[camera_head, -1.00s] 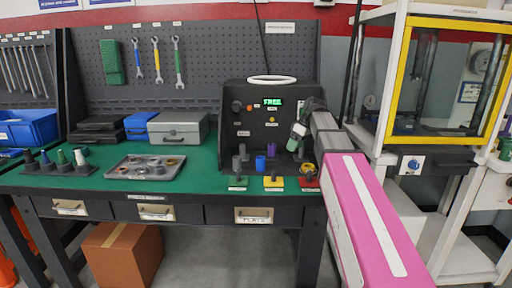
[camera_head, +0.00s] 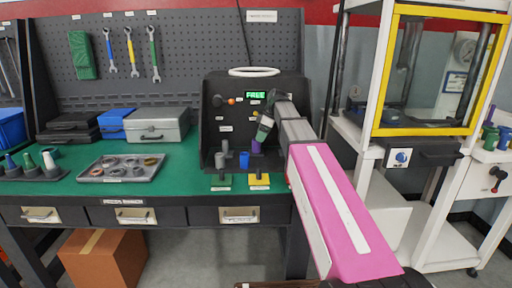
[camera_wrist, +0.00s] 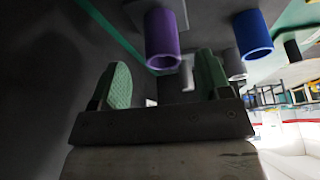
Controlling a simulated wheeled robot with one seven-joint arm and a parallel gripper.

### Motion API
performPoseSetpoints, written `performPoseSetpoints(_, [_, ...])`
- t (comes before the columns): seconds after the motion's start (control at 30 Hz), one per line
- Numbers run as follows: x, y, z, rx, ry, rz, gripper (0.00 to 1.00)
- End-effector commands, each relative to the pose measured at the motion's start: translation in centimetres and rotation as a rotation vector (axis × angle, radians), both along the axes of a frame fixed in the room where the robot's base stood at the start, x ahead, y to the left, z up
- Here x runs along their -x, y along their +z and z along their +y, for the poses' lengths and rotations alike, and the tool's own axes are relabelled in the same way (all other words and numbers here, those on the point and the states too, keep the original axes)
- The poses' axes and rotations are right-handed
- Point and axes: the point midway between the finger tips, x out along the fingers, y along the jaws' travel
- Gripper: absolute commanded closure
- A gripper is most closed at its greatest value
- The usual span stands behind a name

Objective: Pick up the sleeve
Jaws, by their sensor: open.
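My gripper (camera_head: 264,131) is in front of the black test box, right beside a purple sleeve (camera_head: 256,148). In the wrist view, my gripper (camera_wrist: 164,80) has its two green finger pads spread with nothing between them. The purple sleeve (camera_wrist: 163,42) shows just past the fingertips, its open round end facing the camera, apart from both pads. A blue sleeve (camera_head: 244,160) stands to the left; it also shows in the wrist view (camera_wrist: 252,34), right of the fingers. A grey sleeve (camera_wrist: 232,64) is partly hidden behind the right finger. Which sleeve is meant is not marked.
The black box (camera_head: 222,104) with a lit FREE sign encloses the work spot at the back and sides. Yellow pad (camera_head: 259,182) and green pad (camera_head: 221,184) lie in front. A tray of rings (camera_head: 122,168) is at left; a yellow-framed cabinet (camera_head: 376,110) at right.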

Motion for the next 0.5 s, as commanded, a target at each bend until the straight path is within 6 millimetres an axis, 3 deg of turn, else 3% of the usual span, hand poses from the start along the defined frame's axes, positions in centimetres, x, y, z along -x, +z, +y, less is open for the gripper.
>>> performPoseSetpoints(0.3, [-0.1,-3.5,2.0,0.001,0.0,0.002,0.29])
performPoseSetpoints(0.5, [-0.1,-4.3,2.3,0.0,0.0,0.0,0.29])
